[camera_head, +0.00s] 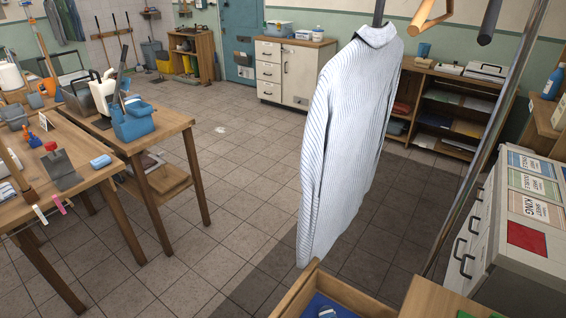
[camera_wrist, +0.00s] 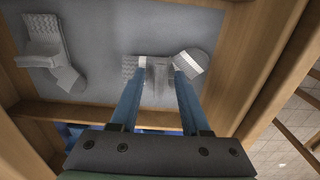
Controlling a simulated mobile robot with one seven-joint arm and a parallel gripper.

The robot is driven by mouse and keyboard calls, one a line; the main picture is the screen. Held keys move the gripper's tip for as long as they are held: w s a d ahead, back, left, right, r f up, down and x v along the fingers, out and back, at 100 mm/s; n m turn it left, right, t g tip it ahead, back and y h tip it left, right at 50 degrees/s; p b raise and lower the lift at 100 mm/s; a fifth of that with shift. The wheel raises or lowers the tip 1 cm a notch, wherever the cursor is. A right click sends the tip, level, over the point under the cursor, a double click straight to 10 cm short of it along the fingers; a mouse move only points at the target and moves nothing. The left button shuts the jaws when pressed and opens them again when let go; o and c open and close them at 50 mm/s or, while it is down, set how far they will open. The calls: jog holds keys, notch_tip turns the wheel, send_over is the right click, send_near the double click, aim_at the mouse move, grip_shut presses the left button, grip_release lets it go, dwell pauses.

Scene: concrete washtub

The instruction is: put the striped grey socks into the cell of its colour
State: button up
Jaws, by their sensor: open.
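In the wrist view, my gripper (camera_wrist: 160,72) is open, its two blue fingers reaching into a grey-lined cell (camera_wrist: 100,88) with wooden walls. A grey ribbed sock bundle (camera_wrist: 190,63) with a pale band lies at the fingertips, partly hidden by them. Part of it shows between the fingers; I cannot tell whether they touch it. Another grey sock bundle (camera_wrist: 48,42) with pale parts lies at the left of the same cell. I cannot tell stripes on either for certain. In the head view, my gripper is not visible.
A blue-lined cell (camera_head: 318,304) of a wooden drawer shows at the bottom of the head view, with a small item inside. A striped shirt (camera_head: 345,130) hangs above it. A white drawer cabinet (camera_head: 485,235) stands at right. Tables (camera_head: 160,128) stand at left, with open floor between.

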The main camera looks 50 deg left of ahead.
notch_tip(320, 180, up, 12)
jog(key=p, duration=0.2)
jog(key=shift+r, duration=0.2)
jog(key=shift+w, duration=0.1)
